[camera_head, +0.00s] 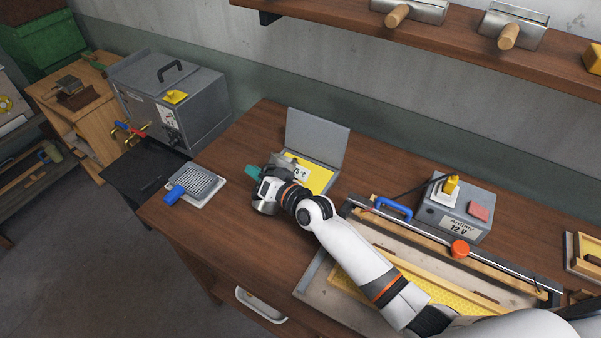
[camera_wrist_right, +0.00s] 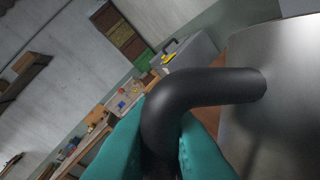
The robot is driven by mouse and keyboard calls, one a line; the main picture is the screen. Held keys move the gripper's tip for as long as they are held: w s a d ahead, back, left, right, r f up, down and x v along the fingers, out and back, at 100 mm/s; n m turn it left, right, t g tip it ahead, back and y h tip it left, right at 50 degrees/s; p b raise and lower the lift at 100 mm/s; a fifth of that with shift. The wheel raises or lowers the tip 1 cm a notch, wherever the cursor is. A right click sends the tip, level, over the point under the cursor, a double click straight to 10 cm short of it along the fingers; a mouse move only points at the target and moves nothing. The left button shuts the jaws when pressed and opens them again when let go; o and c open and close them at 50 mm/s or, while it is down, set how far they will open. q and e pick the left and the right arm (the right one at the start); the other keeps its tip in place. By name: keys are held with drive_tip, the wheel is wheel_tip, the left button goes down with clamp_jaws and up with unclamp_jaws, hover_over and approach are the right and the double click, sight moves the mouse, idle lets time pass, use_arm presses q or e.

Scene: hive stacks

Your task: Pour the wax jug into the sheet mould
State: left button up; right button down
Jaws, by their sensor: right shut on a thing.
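The wax jug (camera_wrist_right: 285,85) is a grey metal vessel with a thick black handle (camera_wrist_right: 200,90), large at the right of the wrist view. My right gripper (camera_wrist_right: 160,145) has teal fingers shut on that handle. In the head view my right gripper (camera_head: 256,174) is at the table's left part, and the jug is mostly hidden behind it. The sheet mould (camera_head: 317,136) stands just beyond, its grey lid raised and its flat inside yellow (camera_head: 318,180). The jug is at the mould's left side; its exact tilt and any wax flow cannot be made out. My left gripper is out of view.
A grey pad with a blue handle (camera_head: 197,186) lies at the table's left edge. A grey tank (camera_head: 170,98) stands beyond it. A 12 V box (camera_head: 458,208) and a long framed tray (camera_head: 312,283) fill the right side. Bare wood lies between pad and mould.

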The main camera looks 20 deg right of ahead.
drive_tip(key=shift+w+d+r+m, duration=0.2)
drive_tip(key=shift+w+d+m, duration=0.05)
drive_tip(key=shift+m, duration=0.15)
idle(1.4)
drive_tip(key=s+a+n, duration=0.1)
drive_tip(key=s+a+f+n, duration=0.1)
drive_tip(key=a+n, duration=0.1)
drive_tip(key=shift+s+f+n+t+p, duration=0.1)
drive_tip(key=shift+s+n+t+p, duration=0.15)
drive_tip(key=shift+n+t+p, duration=0.1)
wheel_tip(320, 180, down, 4)
drive_tip(key=s+a+n+t+b, duration=0.1)
drive_tip(key=s+a+n+b, duration=0.2)
drive_tip(key=n, duration=0.2)
wheel_tip(320, 180, up, 6)
drive_tip(key=p, duration=0.5)
drive_tip(key=shift+w, duration=0.25)
